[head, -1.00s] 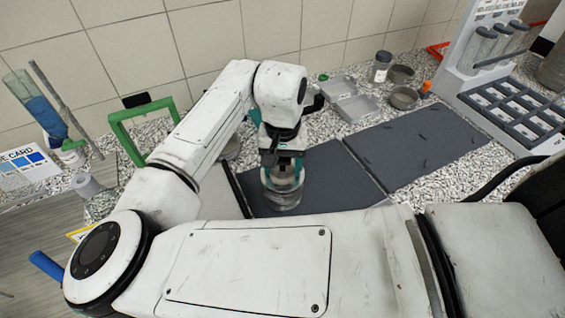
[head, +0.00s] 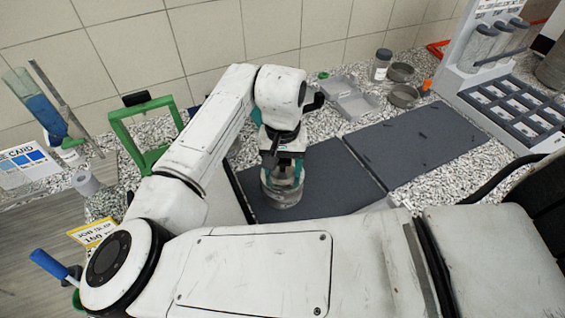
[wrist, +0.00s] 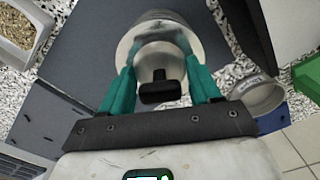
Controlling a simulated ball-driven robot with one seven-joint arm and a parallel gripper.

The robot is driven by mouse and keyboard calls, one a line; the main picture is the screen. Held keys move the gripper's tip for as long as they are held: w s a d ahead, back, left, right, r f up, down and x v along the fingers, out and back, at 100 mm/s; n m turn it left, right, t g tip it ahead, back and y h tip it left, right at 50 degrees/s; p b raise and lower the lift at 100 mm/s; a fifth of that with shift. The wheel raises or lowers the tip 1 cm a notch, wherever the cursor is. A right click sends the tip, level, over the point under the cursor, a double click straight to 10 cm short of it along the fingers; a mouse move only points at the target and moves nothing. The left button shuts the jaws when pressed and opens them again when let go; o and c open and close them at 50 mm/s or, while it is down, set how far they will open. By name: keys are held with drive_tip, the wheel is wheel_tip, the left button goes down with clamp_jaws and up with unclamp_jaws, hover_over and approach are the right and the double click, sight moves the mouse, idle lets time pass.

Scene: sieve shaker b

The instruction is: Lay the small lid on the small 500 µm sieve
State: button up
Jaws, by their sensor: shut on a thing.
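My gripper (head: 282,182) points down over the left dark mat (head: 325,170). In the wrist view its teal fingers (wrist: 160,82) are closed on the small lid (wrist: 162,58), a shiny round metal disc with a black knob. Directly beneath is a round metal sieve (wrist: 140,28), which also shows under my gripper in the head view (head: 282,201); it stands upright on the mat. The lid lies within the sieve's outline as seen from above. I cannot tell whether it touches the rim. The 500 µm label is not readable.
Another dark mat (head: 430,140) lies to the right, clear but for small dark marks. Pale trays (head: 350,100) and small round metal bowls (head: 404,95) stand behind. A grey rack (head: 510,100) is at the right, a green frame (head: 145,135) at the left.

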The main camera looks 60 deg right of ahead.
idle(0.3)
drive_tip(key=o, duration=1.2)
drive_tip(key=shift+o, duration=0.2)
wheel_tip(320, 180, up, 5)
drive_tip(key=p, duration=0.4)
drive_tip(key=shift+f, duration=0.15)
drive_tip(key=shift+r, duration=1.15)
